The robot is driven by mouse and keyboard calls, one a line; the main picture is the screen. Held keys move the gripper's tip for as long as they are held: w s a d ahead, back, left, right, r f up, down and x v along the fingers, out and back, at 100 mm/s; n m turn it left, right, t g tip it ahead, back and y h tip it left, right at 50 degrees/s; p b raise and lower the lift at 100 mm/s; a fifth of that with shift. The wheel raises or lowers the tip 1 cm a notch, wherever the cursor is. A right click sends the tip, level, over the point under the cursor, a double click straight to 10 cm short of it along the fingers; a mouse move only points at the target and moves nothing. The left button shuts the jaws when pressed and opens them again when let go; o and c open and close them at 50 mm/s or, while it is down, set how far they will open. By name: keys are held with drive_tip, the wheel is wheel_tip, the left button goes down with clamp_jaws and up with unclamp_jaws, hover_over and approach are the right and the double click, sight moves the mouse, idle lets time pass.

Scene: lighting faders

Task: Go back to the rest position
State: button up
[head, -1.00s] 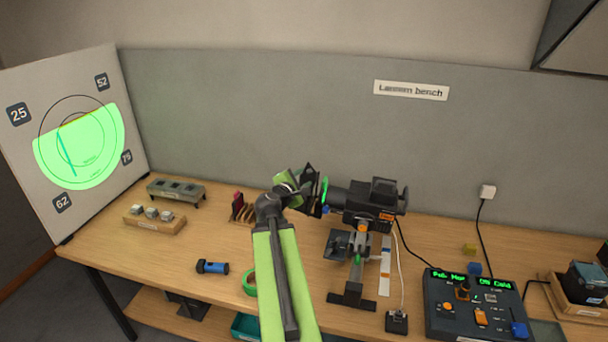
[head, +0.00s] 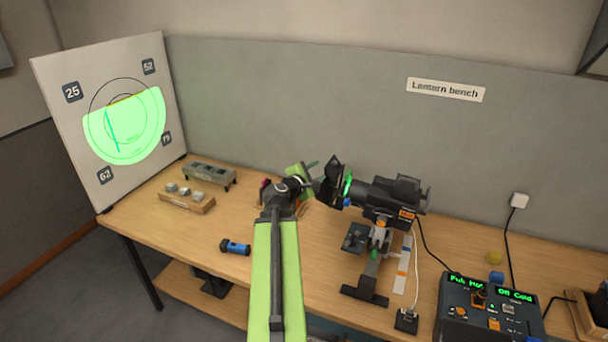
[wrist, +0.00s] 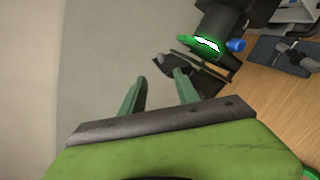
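My green arm reaches over the bench in the head view, and my gripper (head: 310,170) is just left of the black lantern's front end. In the wrist view the two green fingers of my gripper (wrist: 158,92) stand apart with nothing between them. The lantern (head: 388,195) sits on a stand, with a glowing green ring at its front and black flaps ahead of it. The ring and flaps also show in the wrist view beyond the right finger. The head view cannot show whether a finger touches the flaps.
The target board (head: 118,120) at left carries a green light patch. A blue torch (head: 235,247), a block tray (head: 187,197) and a grey holder (head: 209,175) lie on the wooden bench (head: 150,215). A control box (head: 490,312) stands at right. Floor is free at lower left.

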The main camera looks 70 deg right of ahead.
drive_tip(key=shift+s+d, duration=0.35)
drive_tip(key=shift+s, duration=0.25)
